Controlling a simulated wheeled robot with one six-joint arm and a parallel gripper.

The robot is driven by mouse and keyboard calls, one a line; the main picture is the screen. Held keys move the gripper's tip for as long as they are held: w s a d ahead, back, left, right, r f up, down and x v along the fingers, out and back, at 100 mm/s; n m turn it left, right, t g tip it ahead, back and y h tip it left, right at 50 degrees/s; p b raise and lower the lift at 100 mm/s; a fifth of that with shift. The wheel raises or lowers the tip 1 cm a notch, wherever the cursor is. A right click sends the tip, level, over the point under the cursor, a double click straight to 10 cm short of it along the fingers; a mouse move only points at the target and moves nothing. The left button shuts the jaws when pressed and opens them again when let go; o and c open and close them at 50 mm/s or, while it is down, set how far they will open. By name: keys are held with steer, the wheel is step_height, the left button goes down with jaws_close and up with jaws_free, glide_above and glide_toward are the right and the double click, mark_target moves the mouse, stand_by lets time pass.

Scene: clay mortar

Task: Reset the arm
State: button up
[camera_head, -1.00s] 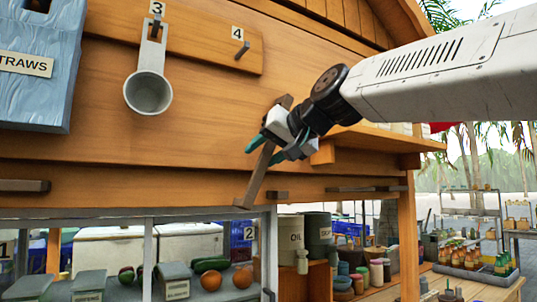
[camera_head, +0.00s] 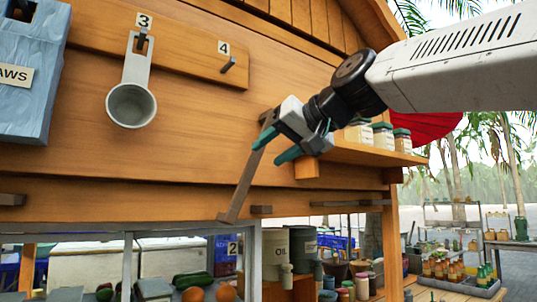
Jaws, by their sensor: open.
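My gripper (camera_head: 275,146) is at the end of my arm, which reaches in from the upper right. Its two teal fingertips are apart, and I see nothing held between them. It is in front of the wooden stall wall (camera_head: 190,130), at the upper part of a slanted brown bar (camera_head: 243,188). One fingertip overlaps the bar in the picture; I cannot tell whether they touch.
A grey scoop (camera_head: 131,103) hangs on hook 3, and hook 4 (camera_head: 229,64) is bare. A blue straws box (camera_head: 30,80) is at the left. A shelf (camera_head: 365,154) with several jars (camera_head: 383,135) is close right of my gripper. Open air lies further right.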

stand_by(0.4)
steer(key=s+d+f+g+h, duration=0.2)
steer(key=s+d+f, duration=0.1)
steer(key=f, duration=0.7)
steer(key=s+d+f+g+h, duration=0.2)
steer(key=d+f, duration=0.2)
steer(key=f, duration=0.6)
steer(key=s+d+f+m+g+h, duration=0.1)
steer(key=s+d+f+g+h, duration=0.1)
steer(key=s+d+f, duration=0.7)
steer(key=s+d+f+m+g+h, duration=0.2)
steer(key=s+d+f+h, duration=0.1)
steer(key=s+d+f, duration=0.6)
steer(key=s+f, duration=0.3)
steer(key=f, duration=0.3)
steer(key=shift+s+f+g+h, duration=0.25)
steer(key=shift+s+g+h, duration=0.1)
steer(key=shift+g+h, duration=0.05)
